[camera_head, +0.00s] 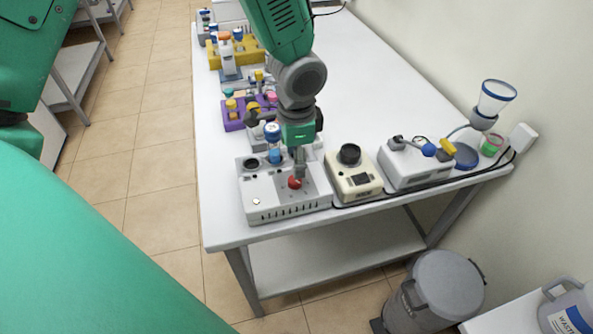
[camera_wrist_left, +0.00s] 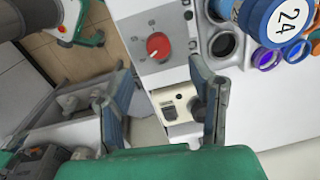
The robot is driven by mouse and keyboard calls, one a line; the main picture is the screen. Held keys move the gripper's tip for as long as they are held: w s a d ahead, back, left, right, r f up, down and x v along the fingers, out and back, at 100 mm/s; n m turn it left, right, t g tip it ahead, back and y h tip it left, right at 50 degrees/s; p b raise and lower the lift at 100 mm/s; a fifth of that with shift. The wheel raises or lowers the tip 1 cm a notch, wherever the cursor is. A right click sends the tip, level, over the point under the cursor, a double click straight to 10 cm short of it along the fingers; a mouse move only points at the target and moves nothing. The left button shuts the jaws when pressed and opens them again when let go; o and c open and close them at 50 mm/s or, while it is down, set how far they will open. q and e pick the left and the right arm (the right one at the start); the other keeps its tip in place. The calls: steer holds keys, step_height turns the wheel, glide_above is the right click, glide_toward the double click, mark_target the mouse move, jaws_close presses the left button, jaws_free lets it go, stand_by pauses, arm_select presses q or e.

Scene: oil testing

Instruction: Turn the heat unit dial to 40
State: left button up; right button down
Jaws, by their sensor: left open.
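The heat unit (camera_head: 258,190) is a white box near the front edge of the table, with a round red dial (camera_head: 295,183) on its top. The dial and printed scale marks show in the left wrist view (camera_wrist_left: 158,46); the setting is too small to read. My left gripper (camera_head: 300,166) points down over the unit, close above the dial, partly covering it in the head view. In the left wrist view the fingers (camera_wrist_left: 160,88) are spread apart with nothing between them, and the dial lies beyond the fingertips. My right gripper is not in view.
A blue-capped bottle marked 24 (camera_wrist_left: 280,18) stands in the heat unit, beside an empty round hole (camera_wrist_left: 222,44). A cream unit with a black knob (camera_head: 350,154) stands close on the right, then a white device (camera_head: 415,168). A purple rack (camera_head: 232,121) lies behind.

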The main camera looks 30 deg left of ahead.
mark_target(296, 181)
arm_select(q)
step_height(296, 181, up, 5)
steer(key=shift+s+d+f, duration=0.1)
stand_by(0.4)
